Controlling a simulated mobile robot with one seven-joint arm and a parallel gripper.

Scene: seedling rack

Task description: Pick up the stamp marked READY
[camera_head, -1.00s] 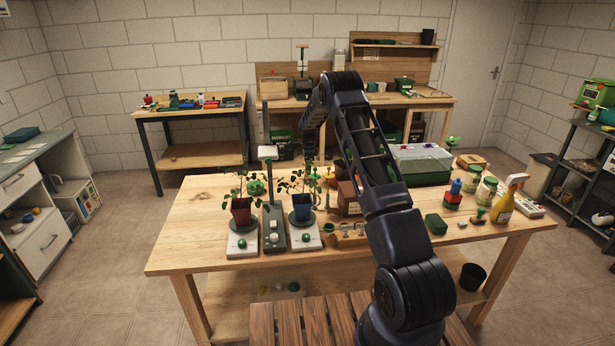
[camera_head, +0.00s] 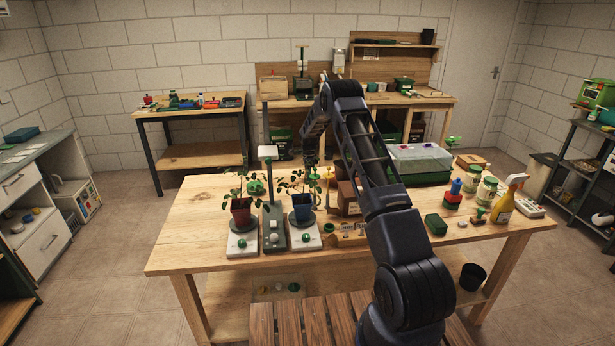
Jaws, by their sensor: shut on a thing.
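My gripper (camera_head: 312,168) hangs over the far half of the wooden table (camera_head: 190,245), just behind the plant in the blue pot (camera_head: 302,214). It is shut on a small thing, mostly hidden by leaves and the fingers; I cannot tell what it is. A wooden block (camera_head: 348,236) with small dark lettering lies right of the blue pot; the words are too small to read. A stamp-like piece (camera_head: 479,215) with a dark handle lies near the right end, beside a red and blue stack (camera_head: 453,193). No READY marking can be read.
A plant in a red pot (camera_head: 240,211) stands on a white-based scale at left, with a grey upright device (camera_head: 273,225) beside it. The table's left end is clear.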

